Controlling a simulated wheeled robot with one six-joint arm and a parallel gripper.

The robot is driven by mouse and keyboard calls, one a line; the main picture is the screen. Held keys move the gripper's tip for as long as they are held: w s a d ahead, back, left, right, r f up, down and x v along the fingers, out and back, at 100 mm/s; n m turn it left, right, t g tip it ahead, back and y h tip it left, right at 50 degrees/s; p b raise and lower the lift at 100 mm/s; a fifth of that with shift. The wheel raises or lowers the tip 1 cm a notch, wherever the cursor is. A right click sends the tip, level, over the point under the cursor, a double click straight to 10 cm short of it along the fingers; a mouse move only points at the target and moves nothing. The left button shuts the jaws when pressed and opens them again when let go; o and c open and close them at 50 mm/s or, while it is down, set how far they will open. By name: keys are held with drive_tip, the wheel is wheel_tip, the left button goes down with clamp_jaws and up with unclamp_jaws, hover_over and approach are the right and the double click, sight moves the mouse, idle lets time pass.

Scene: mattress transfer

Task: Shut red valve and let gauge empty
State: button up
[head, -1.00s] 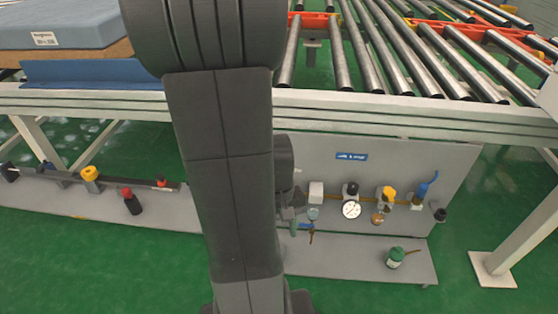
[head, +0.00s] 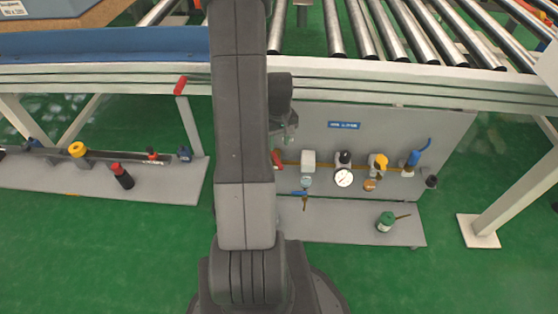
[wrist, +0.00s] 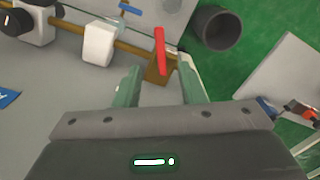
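The red valve has a red lever handle (head: 277,159) at the left end of the brass pipe on the grey panel, partly beside my arm. In the wrist view the red lever (wrist: 160,48) stands on a brass body. The round white gauge (head: 343,177) is on the panel to its right; its reading is too small to tell. My gripper (head: 287,138) is just above the red lever in the head view. In the wrist view its green fingers (wrist: 160,80) are apart, with the lever and brass body showing between and beyond them. Contact cannot be told.
A white block (head: 308,160), a yellow-handled valve (head: 379,162) and a blue-handled valve (head: 416,157) share the pipe. A green-topped item (head: 386,221) sits on the lower shelf. The roller conveyor (head: 400,40) runs above. Another red handle (head: 180,86) is left of my arm.

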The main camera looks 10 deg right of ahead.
sight(279, 163)
wheel_tip(279, 163, down, 10)
drive_tip(key=shift+r+b, duration=0.25)
drive_tip(key=shift+b, duration=0.8)
clamp_jaws()
